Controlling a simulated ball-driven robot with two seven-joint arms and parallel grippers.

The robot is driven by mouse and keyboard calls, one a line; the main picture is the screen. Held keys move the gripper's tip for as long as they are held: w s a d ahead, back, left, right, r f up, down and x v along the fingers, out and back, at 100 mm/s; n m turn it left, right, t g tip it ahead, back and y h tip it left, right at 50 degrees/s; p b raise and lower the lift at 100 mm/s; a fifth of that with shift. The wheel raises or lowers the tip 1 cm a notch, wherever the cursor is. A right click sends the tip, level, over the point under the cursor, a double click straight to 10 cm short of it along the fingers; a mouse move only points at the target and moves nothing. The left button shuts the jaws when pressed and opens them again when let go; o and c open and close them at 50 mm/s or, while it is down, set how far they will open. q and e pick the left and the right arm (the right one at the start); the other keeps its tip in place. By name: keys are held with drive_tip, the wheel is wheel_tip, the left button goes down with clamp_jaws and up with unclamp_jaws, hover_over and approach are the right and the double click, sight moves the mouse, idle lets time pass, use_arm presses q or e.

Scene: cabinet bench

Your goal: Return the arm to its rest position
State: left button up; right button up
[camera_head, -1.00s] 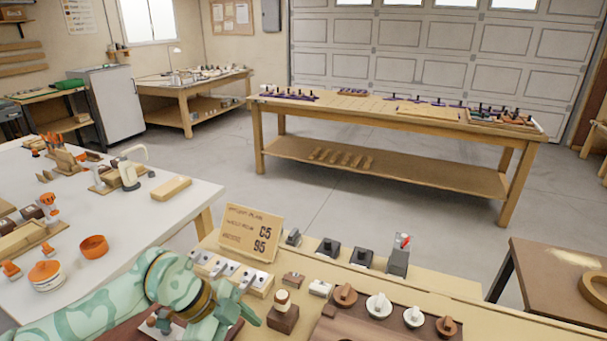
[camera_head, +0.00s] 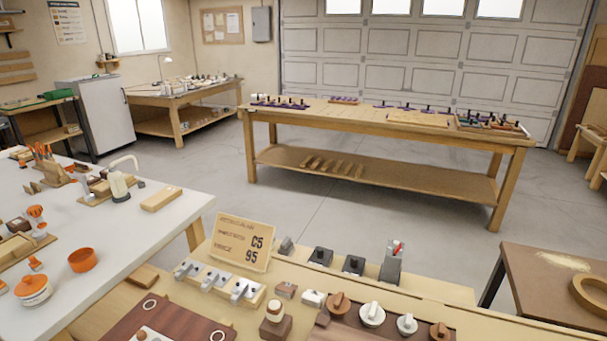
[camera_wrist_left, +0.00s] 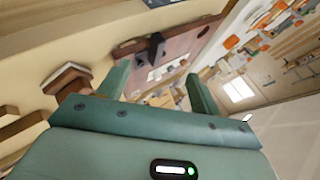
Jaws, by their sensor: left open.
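My left gripper (camera_wrist_left: 155,88) shows only in the left wrist view, with its two green fingers spread apart and nothing between them. It is clear of the bench, and the wrist view is tilted. My left arm is out of the head view. My right gripper is in neither view.
The near bench holds a dark red board (camera_head: 165,325), a row of metal switches (camera_head: 220,284), a wooden sign (camera_head: 243,241) and several knobs (camera_head: 372,314). A white table (camera_head: 120,230) with orange containers is at the left. A long wooden table (camera_head: 350,112) stands across open floor.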

use_arm(q)
drive_tip(key=s+d+f+g+h, duration=0.15)
drive_tip(key=s+f, duration=0.25)
drive_tip(key=f, duration=0.6)
drive_tip(key=s+d+f+g+h, duration=0.15)
drive_tip(key=s+f, duration=0.25)
drive_tip(key=f, duration=0.6)
drive_tip(key=s+d+f+g, duration=0.15)
drive_tip(key=s+f, duration=0.25)
drive_tip(key=f, duration=0.6)
drive_tip(key=s+f+n+g, duration=0.1)
drive_tip(key=s+f, duration=0.5)
drive_tip(key=s, duration=0.2)
drive_tip(key=s+f+n+g+h, duration=0.1)
drive_tip(key=s+f+g, duration=0.1)
drive_tip(key=s+f, duration=0.4)
drive_tip(key=s, duration=0.3)
drive_tip(key=shift+s+a+h, duration=0.3)
drive_tip(key=shift+a, duration=0.05)
drive_tip(key=shift+g, duration=0.25)
